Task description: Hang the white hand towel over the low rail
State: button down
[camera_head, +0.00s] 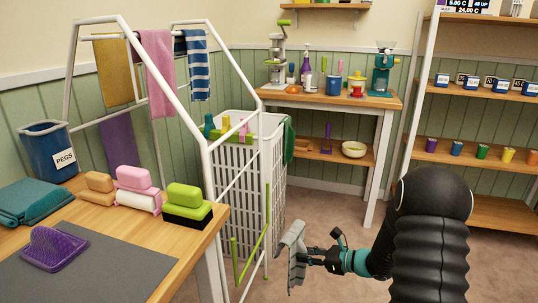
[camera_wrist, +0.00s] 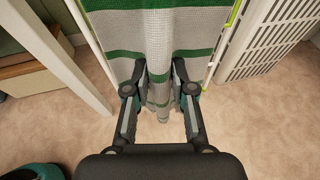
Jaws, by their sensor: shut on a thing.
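The hand towel (camera_head: 291,256) looks pale grey-white in the head view. In the wrist view the towel (camera_wrist: 165,25) shows green stripes, and part of it is bunched between the fingers. My gripper (camera_head: 308,257), also in the wrist view (camera_wrist: 160,84), is shut on the towel near the floor-level front of the white airer (camera_head: 208,170). A lime-green low rail (camera_head: 255,248) is on the airer's lower part, left of the towel in the head view. In the wrist view lime-green pieces (camera_wrist: 224,42) show beside the towel. Whether the towel touches the rail I cannot tell.
Other cloths, including a pink towel (camera_head: 158,75), hang on the airer's upper bars. A white laundry basket (camera_head: 248,185) stands behind it. A wooden table (camera_head: 170,255) is at the left. Carpeted floor (camera_head: 335,205) is open between the airer and the shelves.

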jog(key=a+r+g, duration=0.1)
jog(key=a+r, duration=0.3)
jog(key=r, duration=0.9)
jog(key=a+r+n+g+y, duration=0.1)
jog(key=a+r, duration=0.3)
jog(key=r, duration=0.9)
jog(key=a+r+n, duration=0.1)
jog(key=a+r, duration=0.2)
jog(key=r, duration=1)
jog(key=shift+w+a+g, duration=0.3)
jog(key=shift+a+g, duration=0.1)
jog(key=shift+r+p, duration=0.15)
jog(key=shift+p, duration=0.4)
jog(key=x, duration=0.3)
jog(key=r+p+x, duration=0.1)
jog(key=x, duration=0.3)
jog(key=shift+w+a+r, duration=0.15)
jog(key=shift+a, duration=0.25)
notch_tip(320, 180, down, 7)
jog(key=b, duration=0.4)
jog(key=shift+f, duration=0.55)
